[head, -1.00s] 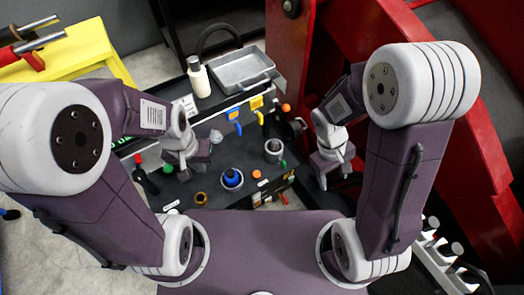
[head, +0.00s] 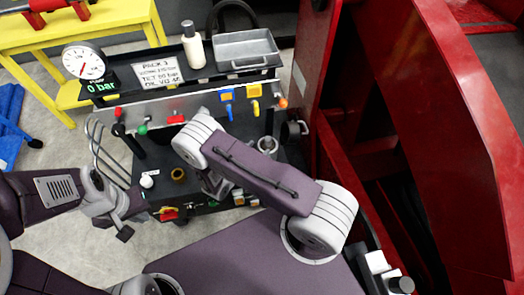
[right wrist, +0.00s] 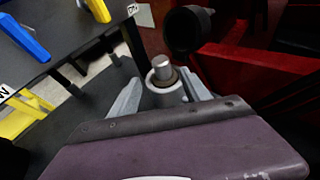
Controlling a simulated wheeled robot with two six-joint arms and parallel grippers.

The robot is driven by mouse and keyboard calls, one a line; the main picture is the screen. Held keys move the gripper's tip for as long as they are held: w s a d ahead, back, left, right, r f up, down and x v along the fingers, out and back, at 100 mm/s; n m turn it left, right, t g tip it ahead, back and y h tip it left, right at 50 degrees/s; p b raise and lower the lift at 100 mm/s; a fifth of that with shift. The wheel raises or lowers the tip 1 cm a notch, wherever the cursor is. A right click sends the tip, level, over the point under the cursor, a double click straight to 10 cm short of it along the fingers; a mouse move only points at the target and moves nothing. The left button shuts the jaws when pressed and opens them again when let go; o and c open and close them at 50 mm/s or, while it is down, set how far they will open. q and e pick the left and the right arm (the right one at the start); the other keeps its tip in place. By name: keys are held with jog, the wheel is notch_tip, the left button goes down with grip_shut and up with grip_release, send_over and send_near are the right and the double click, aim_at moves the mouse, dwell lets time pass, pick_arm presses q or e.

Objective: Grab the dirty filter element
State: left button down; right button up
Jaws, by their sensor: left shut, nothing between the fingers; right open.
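In the right wrist view a pale round cup with a metallic cylinder (right wrist: 163,72) standing in it shows beyond my right gripper (right wrist: 160,98). Its two grey fingers are open, one on each side of the cup in the picture; I cannot tell whether they reach around it. I cannot tell for certain which piece is the dirty filter element. My left gripper (head: 124,232) is shut and empty at the cart's front left.
A gauge reading 0 bar (head: 84,62), a white bottle (head: 192,45) and a metal tray (head: 247,50) are on the back shelf. Blue and yellow valve handles (head: 254,91) line the panel. A red machine frame (head: 430,130) bounds the right side.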

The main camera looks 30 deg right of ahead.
aim_at(266, 142)
jog(key=b+x, duration=0.1)
jog(key=x, duration=0.7)
jog(key=shift+s+d, duration=0.1)
jog(key=shift+d, duration=0.15)
grip_shut()
dwell(1.1)
